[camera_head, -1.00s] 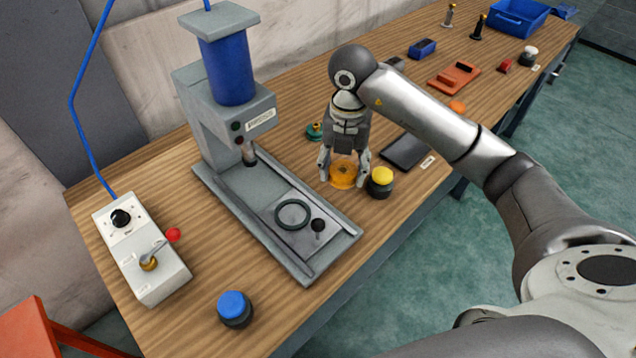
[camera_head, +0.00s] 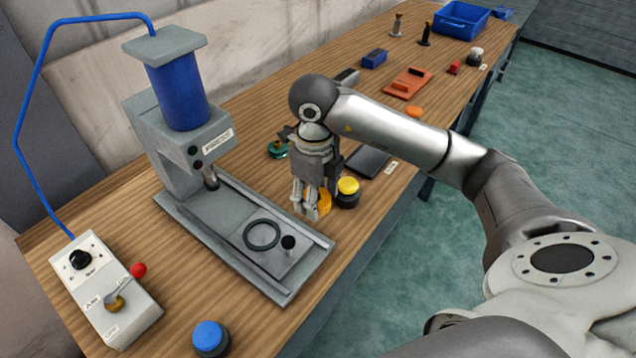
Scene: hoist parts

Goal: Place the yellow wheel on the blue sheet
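The yellow wheel (camera_head: 324,202) is an orange-yellow round part near the front edge of the wooden table, beside the press. My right gripper (camera_head: 310,208) points down at it, and the fingers hide much of its left side. I cannot tell whether the fingers are closed on it or whether it is off the table. No sheet that is clearly blue shows. A dark flat sheet (camera_head: 367,162) lies to the right behind the gripper. My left gripper is not in view.
A yellow-topped black button (camera_head: 348,191) stands close right of the wheel. The press (camera_head: 180,215) is at left, with a control box (camera_head: 105,293) and a blue button (camera_head: 210,338) in front. Several parts and a blue bin (camera_head: 462,20) are farther back.

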